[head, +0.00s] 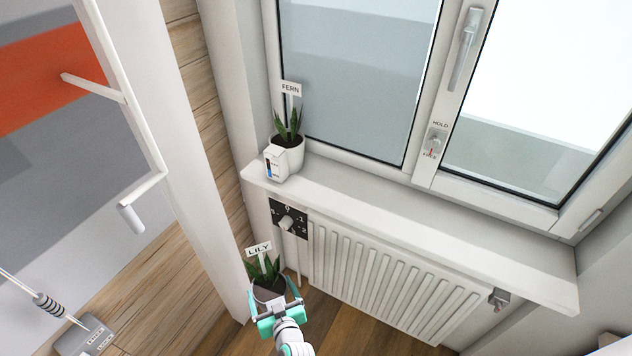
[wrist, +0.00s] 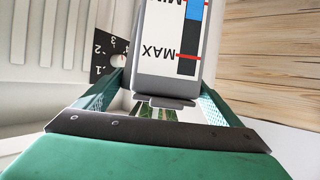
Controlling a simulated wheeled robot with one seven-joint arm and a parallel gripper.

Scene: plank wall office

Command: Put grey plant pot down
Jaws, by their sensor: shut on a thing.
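The grey plant pot (head: 268,294) is at the lower middle of the head view, with green leaves and a white LILY label (head: 258,249). My gripper (head: 275,298) has its green-tipped fingers on either side of the pot and is shut on it. The pot looks upright; whether its base touches anything is hidden. In the wrist view a grey-framed gauge (wrist: 168,55) with MAX and MIN marks and a blue band stands between my fingers.
A white pot (head: 288,155) with a FERN label and a gauge stands at the left end of the white windowsill (head: 420,215). The sill to its right is clear. Below are a radiator (head: 385,280) and a black dial plate (head: 277,208). A grey device (head: 85,338) is lower left.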

